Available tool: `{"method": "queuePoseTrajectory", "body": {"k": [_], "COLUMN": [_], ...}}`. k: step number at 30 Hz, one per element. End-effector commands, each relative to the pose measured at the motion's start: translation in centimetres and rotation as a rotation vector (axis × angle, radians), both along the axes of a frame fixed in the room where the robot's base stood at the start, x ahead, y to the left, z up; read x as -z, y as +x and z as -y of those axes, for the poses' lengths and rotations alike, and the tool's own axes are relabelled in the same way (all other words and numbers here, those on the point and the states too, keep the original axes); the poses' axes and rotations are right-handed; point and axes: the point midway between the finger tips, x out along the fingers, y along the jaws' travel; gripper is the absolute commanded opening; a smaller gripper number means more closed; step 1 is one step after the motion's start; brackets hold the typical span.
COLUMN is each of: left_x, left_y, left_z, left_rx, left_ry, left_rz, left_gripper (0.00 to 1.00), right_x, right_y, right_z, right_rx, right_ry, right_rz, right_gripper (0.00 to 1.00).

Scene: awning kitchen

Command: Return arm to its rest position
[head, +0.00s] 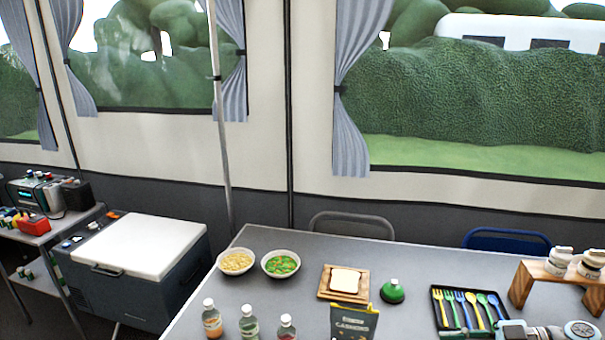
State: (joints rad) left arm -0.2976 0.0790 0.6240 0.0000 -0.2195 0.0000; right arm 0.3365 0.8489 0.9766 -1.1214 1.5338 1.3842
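Grey jointed parts with blue caps, which look like my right arm (540,331), show at the bottom right edge, in front of the cutlery tray. No gripper fingers can be made out there; the picture's lower edge cuts this part off. My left arm and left gripper do not show in the head view.
The grey table (222,290) holds two bowls (236,263), bread on a wooden board (345,283), a green round-bodied item (392,291), several bottles (249,324), a dark packet (354,322), a cutlery tray (438,309) and a wooden stand (524,284). A cooler (137,247) stands left.

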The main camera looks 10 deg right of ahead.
Motion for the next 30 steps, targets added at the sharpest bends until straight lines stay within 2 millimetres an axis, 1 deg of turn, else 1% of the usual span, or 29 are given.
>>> {"method": "queuePoseTrajectory", "body": {"k": [3, 7, 11, 14, 15, 17, 19, 20, 21, 23, 24, 25, 26, 27, 29, 30], "left_x": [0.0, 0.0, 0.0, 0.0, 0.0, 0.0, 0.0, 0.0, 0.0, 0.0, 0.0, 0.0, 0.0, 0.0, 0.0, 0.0], "left_y": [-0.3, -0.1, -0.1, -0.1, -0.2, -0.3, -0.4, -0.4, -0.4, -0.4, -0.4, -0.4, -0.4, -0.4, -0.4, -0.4], "left_z": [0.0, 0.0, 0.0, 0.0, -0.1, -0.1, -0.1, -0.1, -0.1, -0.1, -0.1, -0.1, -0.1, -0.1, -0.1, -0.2], "left_rx": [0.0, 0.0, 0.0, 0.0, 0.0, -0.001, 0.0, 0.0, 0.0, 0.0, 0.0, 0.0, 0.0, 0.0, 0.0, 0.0], "left_ry": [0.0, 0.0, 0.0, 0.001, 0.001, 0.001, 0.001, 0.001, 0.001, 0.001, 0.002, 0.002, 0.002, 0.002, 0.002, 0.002], "left_rz": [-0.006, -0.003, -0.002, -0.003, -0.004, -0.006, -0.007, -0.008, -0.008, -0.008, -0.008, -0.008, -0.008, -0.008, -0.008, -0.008], "left_gripper": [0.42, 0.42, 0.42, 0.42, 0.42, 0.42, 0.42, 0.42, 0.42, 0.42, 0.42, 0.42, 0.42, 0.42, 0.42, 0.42], "right_x": [0.0, -0.3, -1.0, -1.8, -2.2, -2.6, -2.4, -2.0, -1.1, 1.2, 3.1, 4.6, 6.0, 7.6, 9.4, 10.3], "right_y": [1.4, 3.3, 5.5, 7.1, 7.7, 8.2, 8.2, 7.9, 7.2, 5.0, 3.1, 1.4, -0.3, -2.5, -5.4, -7.3], "right_z": [-1.1, -2.5, -4.0, -5.0, -5.3, -5.3, -4.9, -4.5, -3.9, -3.1, -2.8, -2.9, -3.1, -3.5, -4.4, -5.2], "right_rx": [0.043, 0.111, 0.223, 0.367, 0.44, 0.568, 0.747, 0.835, 0.958, 1.132, 1.223, 1.274, 1.309, 1.336, 1.348, 1.345], "right_ry": [0.008, 0.019, 0.039, 0.06, 0.067, 0.074, 0.072, 0.064, 0.044, -0.011, -0.062, -0.102, -0.141, -0.191, -0.254, -0.292], "right_rz": [0.084, 0.191, 0.321, 0.43, 0.466, 0.506, 0.515, 0.499, 0.456, 0.337, 0.231, 0.146, 0.06, -0.045, -0.18, -0.262], "right_gripper": [0.3, 0.3, 0.3, 0.3, 0.3, 0.3, 0.3, 0.3, 0.3, 0.3, 0.3, 0.3, 0.3, 0.3, 0.3, 0.3]}}
